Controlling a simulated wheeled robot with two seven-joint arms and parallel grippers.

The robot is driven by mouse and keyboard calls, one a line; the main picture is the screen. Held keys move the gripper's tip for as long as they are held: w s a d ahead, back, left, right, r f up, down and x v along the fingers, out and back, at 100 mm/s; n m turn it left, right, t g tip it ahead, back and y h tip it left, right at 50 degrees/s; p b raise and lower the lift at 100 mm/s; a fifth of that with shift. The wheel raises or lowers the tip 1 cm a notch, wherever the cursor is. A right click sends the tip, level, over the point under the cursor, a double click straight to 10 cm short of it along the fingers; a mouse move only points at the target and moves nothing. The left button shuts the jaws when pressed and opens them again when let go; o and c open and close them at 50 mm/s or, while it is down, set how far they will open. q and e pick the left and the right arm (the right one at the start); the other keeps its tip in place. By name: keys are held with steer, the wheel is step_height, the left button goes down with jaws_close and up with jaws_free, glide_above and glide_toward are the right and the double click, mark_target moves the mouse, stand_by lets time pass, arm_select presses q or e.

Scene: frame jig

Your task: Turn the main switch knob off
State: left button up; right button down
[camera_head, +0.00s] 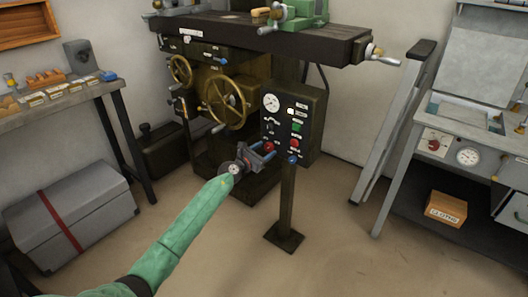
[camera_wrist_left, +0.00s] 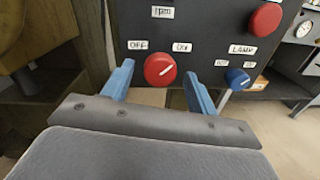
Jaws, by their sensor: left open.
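The main switch knob (camera_wrist_left: 160,70) is red and round, low on a dark control panel, below OFF and ON labels. Its white mark slants up and right, toward ON. It also shows as a red spot in the head view (camera_head: 270,146). My left gripper (camera_head: 263,152) is open at the panel's lower left. In the wrist view its blue fingers (camera_wrist_left: 157,80) stand left and right of the knob, with a gap on each side. I cannot tell how far the tips reach along the knob. My right gripper is not in view.
The control panel (camera_head: 305,107) stands on a post in front of a milling machine. A red button (camera_wrist_left: 266,19) and a small blue LAMP knob (camera_wrist_left: 238,78) sit right of the main knob. A large handwheel (camera_head: 224,102) is to the left. The floor in front is clear.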

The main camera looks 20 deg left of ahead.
arm_select(q)
steer(key=shift+c, duration=0.5)
steer(key=c, duration=0.9)
steer(key=shift+n, duration=0.3)
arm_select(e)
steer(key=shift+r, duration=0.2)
arm_select(q)
steer(key=n+p, duration=0.2)
steer(key=n, duration=0.1)
steer(key=shift+r+n, duration=0.1)
steer(key=shift+n, duration=0.3)
steer(key=n+p, duration=0.2)
steer(key=n, duration=0.3)
steer(key=shift+n+t, duration=0.3)
steer(key=shift+t, duration=0.1)
steer(key=n+y+p, duration=0.1)
steer(key=n+p, duration=0.2)
steer(key=n, duration=0.5)
steer(key=shift+f, duration=0.2)
steer(key=shift+n, duration=0.5)
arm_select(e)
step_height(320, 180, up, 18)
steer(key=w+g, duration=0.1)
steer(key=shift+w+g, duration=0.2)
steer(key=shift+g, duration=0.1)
